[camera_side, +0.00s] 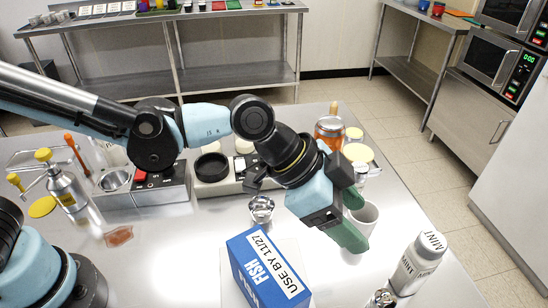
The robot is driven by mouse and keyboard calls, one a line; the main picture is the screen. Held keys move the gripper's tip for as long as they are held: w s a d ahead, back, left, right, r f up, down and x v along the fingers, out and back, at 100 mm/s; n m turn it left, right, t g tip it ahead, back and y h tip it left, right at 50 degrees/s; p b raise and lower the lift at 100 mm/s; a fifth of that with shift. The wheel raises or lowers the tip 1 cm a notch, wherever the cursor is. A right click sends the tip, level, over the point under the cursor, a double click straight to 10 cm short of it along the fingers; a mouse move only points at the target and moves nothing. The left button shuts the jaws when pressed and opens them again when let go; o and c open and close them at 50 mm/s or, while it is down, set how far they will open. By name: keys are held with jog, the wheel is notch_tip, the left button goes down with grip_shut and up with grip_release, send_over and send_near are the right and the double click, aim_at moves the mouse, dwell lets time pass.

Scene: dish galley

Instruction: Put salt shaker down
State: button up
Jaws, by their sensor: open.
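My gripper (347,222) is open, angled down to the right above the steel table. One green fingertip shows clearly; the other is partly hidden. It is above and beside a white cup (363,217), which it partly covers. I see no shaker held in the jaws. A small shiny metal-topped item (262,207), possibly a shaker, stands left of the gripper, behind the blue box. Another metal-topped item (381,298), also possibly a shaker, is cut off by the bottom edge. I cannot tell which is the salt shaker.
A blue FISH box (266,270) stands below the gripper. A white MINT container (420,262) stands at the right. Pump bottles (65,185) are at left. The table's front left is fairly clear.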

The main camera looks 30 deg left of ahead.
aim_at(389, 307)
jog(key=s+d+m, duration=0.1)
jog(key=d, duration=0.1)
jog(key=s+d+f+g, duration=0.1)
jog(key=d, duration=0.2)
jog(key=s+d+f+m+h, duration=0.1)
jog(key=d, duration=0.1)
jog(key=shift+s+d+m+g, duration=0.2)
jog(key=shift+d+m+g, duration=0.05)
jog(key=shift+m+g, duration=0.05)
jog(key=shift+s+d+f, duration=0.15)
jog(key=shift+d+f, duration=0.05)
jog(key=shift+d, duration=0.1)
jog(key=shift+f, duration=2.1)
jog(key=f, duration=0.2)
jog(key=d+f, duration=0.1)
jog(key=shift+f, duration=0.35)
jog(key=shift+w+d+f, duration=0.2)
jog(key=shift+d+f, duration=0.3)
jog(key=shift+c, duration=0.4)
jog(key=c, duration=1.1)
jog(key=shift+r, duration=0.15)
